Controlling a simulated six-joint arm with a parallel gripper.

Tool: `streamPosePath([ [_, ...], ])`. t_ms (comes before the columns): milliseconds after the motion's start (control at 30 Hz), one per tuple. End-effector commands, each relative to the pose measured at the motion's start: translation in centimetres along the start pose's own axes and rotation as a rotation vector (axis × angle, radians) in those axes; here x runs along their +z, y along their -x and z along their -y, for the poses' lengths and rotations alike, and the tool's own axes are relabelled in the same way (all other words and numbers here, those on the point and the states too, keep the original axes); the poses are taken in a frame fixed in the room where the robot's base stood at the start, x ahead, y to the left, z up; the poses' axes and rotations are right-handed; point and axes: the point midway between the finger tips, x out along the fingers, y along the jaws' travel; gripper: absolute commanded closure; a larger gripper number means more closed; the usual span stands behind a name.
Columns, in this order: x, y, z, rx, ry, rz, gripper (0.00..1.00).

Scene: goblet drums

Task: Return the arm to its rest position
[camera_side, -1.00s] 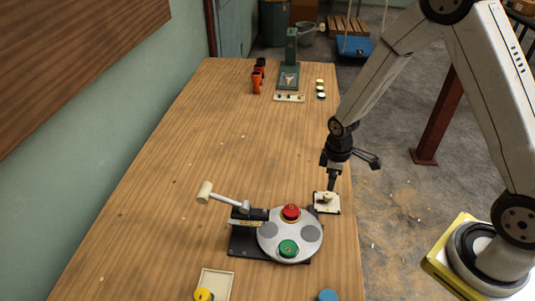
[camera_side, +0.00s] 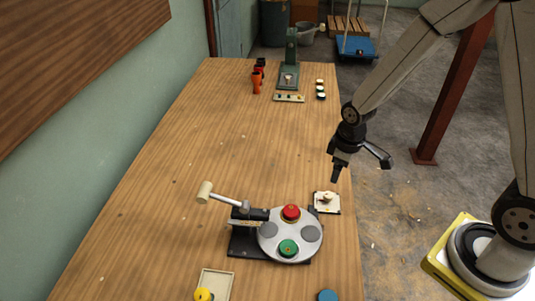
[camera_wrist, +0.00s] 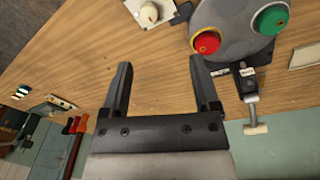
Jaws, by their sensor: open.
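My gripper (camera_side: 336,173) is open and empty above the right edge of the wooden table (camera_side: 200,160). Its two fingers stand apart with nothing between them in the wrist view (camera_wrist: 160,85). Below its tip in the side view lies a small square plate with a cream knob-like piece (camera_side: 327,199); a clear gap shows between them. The same piece shows at the top of the wrist view (camera_wrist: 149,12).
A round grey turntable (camera_side: 268,240) carries a red piece (camera_side: 291,212) and a green piece (camera_side: 289,248). A mallet (camera_side: 213,194) sticks out at its left. The table's middle is clear.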

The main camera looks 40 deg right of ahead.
Motion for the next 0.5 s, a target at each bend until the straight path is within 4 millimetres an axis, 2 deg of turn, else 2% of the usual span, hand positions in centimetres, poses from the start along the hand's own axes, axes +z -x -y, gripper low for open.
streamPosePath([
  [33,0.3,1.1,0.4,0.004,-0.033,-0.016,0.21],
  [200,1.6,3.8,1.7,0.011,-0.161,-0.059,0.21],
  [500,4.1,7.0,3.8,0.007,-0.352,-0.122,0.21],
])
